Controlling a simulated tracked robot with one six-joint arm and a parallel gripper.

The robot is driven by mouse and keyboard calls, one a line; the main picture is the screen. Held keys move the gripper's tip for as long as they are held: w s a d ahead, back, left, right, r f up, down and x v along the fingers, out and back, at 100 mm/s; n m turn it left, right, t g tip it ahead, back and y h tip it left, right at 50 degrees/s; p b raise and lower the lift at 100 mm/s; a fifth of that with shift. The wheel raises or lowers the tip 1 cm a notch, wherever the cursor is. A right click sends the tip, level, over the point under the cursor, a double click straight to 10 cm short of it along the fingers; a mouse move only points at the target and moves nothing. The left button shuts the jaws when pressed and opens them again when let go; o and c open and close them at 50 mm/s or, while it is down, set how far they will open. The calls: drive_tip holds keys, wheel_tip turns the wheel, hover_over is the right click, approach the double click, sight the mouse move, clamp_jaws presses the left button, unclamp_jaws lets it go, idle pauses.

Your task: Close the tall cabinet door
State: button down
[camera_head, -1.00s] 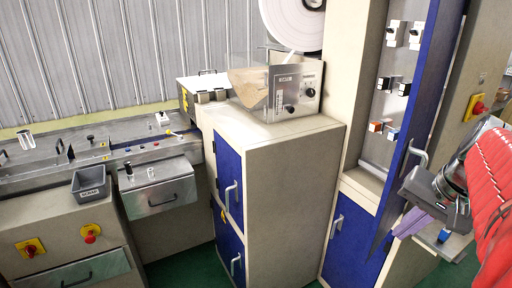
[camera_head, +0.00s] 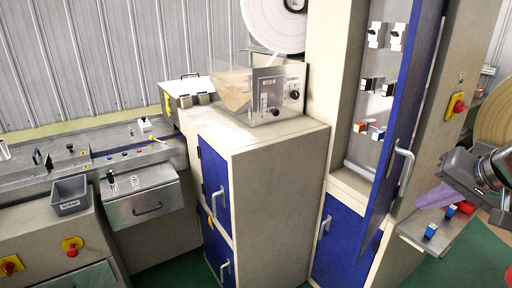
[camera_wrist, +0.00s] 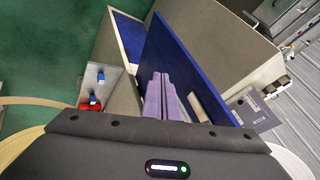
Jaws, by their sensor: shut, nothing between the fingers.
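The tall cabinet (camera_head: 338,110) stands right of centre in the head view. Its blue door (camera_head: 408,110) is swung open, seen nearly edge-on, with a white handle (camera_head: 403,165) on its outer face. Inside are several switches and breakers on a pale panel. My gripper (camera_head: 436,197) is at the right, its purple fingers shut and empty, to the right of the door and near its lower handle end. In the wrist view the purple fingers (camera_wrist: 164,98) lie together in front of the blue door (camera_wrist: 178,62); I cannot tell whether they touch it.
A small shelf (camera_head: 440,226) with blue-topped items sits below my gripper. A lower blue door (camera_head: 338,237) is closed beneath the tall one. A shorter beige cabinet (camera_head: 275,190) stands left. Green floor (camera_head: 482,262) is free at lower right.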

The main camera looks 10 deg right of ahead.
sight(376, 207)
drive_tip(key=shift+w+a+f, duration=0.35)
drive_tip(key=shift+w+f, duration=0.75)
drive_tip(key=shift+w, duration=0.3)
drive_tip(key=shift+w+a+f, duration=0.3)
drive_tip(key=shift+w+f, duration=0.85)
drive_tip(key=shift+w, duration=0.2)
drive_tip(key=shift+w+a+f, duration=0.35)
drive_tip(key=shift+w+f, duration=0.75)
drive_tip(key=shift+w, duration=0.3)
drive_tip(key=shift+a, duration=0.25)
drive_tip(key=shift+w+d, duration=0.1)
drive_tip(key=shift+d, duration=0.05)
